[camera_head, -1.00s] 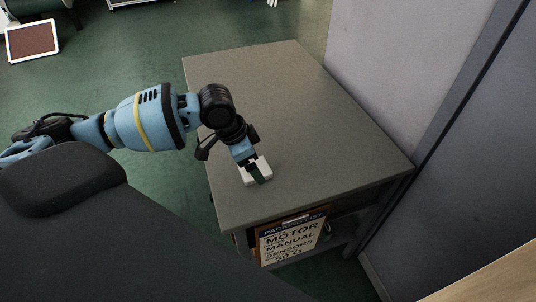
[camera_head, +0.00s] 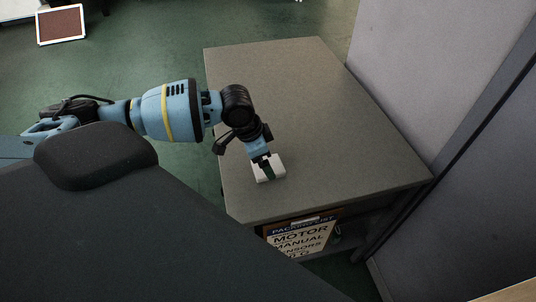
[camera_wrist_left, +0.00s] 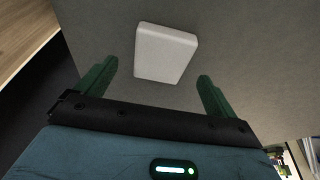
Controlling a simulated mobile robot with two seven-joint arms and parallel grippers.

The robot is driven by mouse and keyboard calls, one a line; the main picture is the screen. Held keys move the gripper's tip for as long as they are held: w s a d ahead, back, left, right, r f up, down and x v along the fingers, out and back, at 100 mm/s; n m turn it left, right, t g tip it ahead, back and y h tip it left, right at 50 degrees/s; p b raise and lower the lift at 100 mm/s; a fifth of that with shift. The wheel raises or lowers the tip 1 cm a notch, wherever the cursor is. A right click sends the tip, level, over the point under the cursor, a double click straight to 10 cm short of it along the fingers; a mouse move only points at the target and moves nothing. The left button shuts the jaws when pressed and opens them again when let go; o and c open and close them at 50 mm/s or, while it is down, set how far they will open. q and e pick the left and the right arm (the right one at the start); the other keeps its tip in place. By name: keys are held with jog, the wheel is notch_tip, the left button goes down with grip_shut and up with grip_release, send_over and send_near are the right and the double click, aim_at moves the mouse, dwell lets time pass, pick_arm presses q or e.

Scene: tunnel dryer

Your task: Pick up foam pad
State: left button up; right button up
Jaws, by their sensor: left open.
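A white rectangular foam pad (camera_head: 275,174) lies flat on the grey table top (camera_head: 320,110), towards its near left side. In the left wrist view the pad (camera_wrist_left: 165,53) lies beyond and between the two green fingers. My left gripper (camera_head: 268,170) points down at the pad and partly covers it in the head view. In the left wrist view the left gripper (camera_wrist_left: 157,84) is open, with a finger on each side of the pad's near end and gaps on both sides. I cannot tell how high the fingertips are above the table. My right gripper is not in view.
The table top around the pad is otherwise clear. A packing-list sign (camera_head: 300,238) shows below the table's front edge, by a shelf. A grey partition (camera_head: 410,70) stands along the right. A framed brown panel (camera_head: 60,24) lies at the far left.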

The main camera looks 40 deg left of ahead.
pick_arm(q)
jog(key=x, duration=0.3)
jog(key=shift+f, duration=0.2)
jog(key=c, duration=1)
jog(key=shift+c, duration=0.2)
jog(key=shift+r, duration=0.1)
jog(key=shift+r, duration=0.45)
jog(key=r, duration=0.2)
jog(key=shift+s+d+r, duration=0.15)
jog(key=shift+s+r, duration=0.15)
jog(key=shift+s, duration=0.05)
jog(key=s+d+r, duration=0.1)
jog(key=s+d, duration=0.6)
jog(key=s, duration=0.6)
jog(key=shift+s+d+p, duration=0.15)
jog(key=shift+d+p, duration=0.1)
jog(key=shift+p, duration=0.2)
